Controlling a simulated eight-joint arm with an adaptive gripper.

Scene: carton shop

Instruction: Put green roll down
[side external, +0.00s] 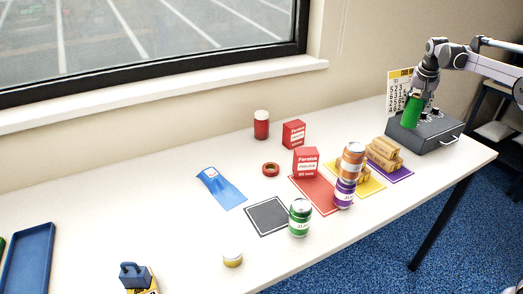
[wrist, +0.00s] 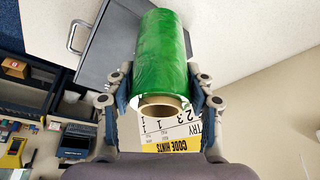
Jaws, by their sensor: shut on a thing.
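My gripper (side external: 426,86) is shut on a green roll (side external: 413,111), at the right end of the table. In the side view the roll hangs nearly upright in front of a dark grey box (side external: 436,133) with a handle, and overlaps it in the picture. In the wrist view the green roll (wrist: 162,50) sits between both fingers of my gripper (wrist: 160,95), its cardboard core end facing the camera. I cannot tell whether the roll touches the box.
A code hints sign (side external: 398,90) stands behind the roll. Coloured mats, including a red mat (side external: 324,203) and a dark mat (side external: 268,216), lie mid-table with cans (side external: 300,218), red boxes (side external: 306,161) and tan blocks (side external: 384,150) nearby. The table's left front (side external: 185,245) has free room.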

